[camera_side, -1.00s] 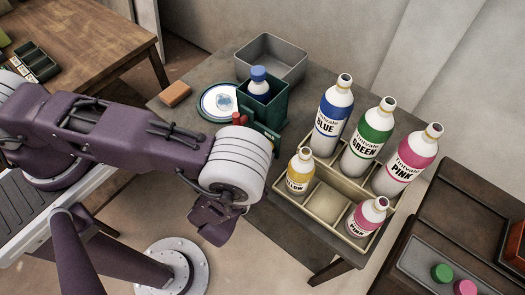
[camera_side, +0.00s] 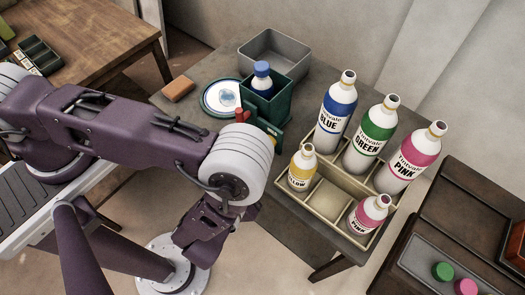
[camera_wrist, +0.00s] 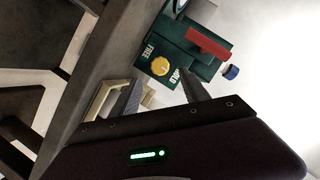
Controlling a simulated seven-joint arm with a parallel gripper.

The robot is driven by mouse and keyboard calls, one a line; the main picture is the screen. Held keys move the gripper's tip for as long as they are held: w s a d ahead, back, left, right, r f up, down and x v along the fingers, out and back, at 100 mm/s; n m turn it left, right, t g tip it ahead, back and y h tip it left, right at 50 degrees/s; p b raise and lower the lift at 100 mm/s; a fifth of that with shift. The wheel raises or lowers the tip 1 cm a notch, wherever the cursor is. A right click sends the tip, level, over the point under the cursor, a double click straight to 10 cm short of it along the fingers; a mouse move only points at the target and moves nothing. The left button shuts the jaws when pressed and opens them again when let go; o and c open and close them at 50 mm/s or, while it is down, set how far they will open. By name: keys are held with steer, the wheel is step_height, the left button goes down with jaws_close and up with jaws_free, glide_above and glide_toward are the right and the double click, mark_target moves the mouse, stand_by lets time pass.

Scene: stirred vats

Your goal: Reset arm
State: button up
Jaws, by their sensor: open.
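My gripper (camera_wrist: 162,92) is open and empty in the wrist view, its two dark fingers apart. In the side view my wrist hangs over the near side of the table, left of the bottle rack; the fingers cannot be made out there. In the wrist view the green stirrer box (camera_wrist: 188,62) lies beyond the fingertips, with a yellow dial (camera_wrist: 160,65) between "FREE" and "HOLD" and a red lever (camera_wrist: 208,42). The box (camera_side: 289,92) holds a blue-capped bottle (camera_side: 262,83) in the side view.
A wooden rack (camera_side: 345,184) holds blue (camera_side: 337,112), green (camera_side: 372,137), large pink (camera_side: 412,155), yellow (camera_side: 300,171) and small pink (camera_side: 367,216) bottles; one compartment is empty. A grey bin (camera_side: 275,48), a round plate (camera_side: 208,101) and an orange block (camera_side: 179,88) lie behind.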

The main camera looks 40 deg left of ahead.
steer(key=shift+s+d+r, duration=0.15)
steer(key=shift+s, duration=0.35)
